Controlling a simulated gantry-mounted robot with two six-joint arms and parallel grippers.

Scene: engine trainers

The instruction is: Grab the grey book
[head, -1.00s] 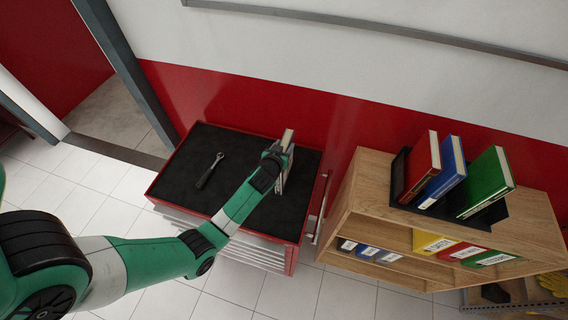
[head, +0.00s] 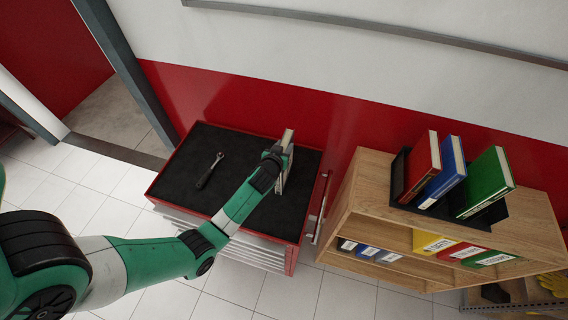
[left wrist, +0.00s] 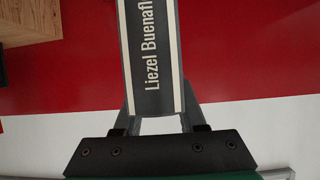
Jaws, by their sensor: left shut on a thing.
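The grey book (head: 287,139) stands upright above the black top of the red tool cabinet in the head view, mostly hidden behind my left gripper (head: 279,168). In the left wrist view the grey book (left wrist: 153,60) shows its dark grey spine with pale stripes and the name "Liezel Buenafl…". My left gripper (left wrist: 157,122) is shut on the spine end, with one finger on each side. I cannot tell whether the book's lower edge touches the cabinet top. My right gripper is not in view.
A ratchet wrench (head: 210,170) lies on the cabinet top (head: 240,150), left of my gripper. A wooden shelf (head: 345,215) to the right carries red (head: 421,165), blue (head: 445,172) and green (head: 487,182) books, with more binders inside. A red and white wall stands behind.

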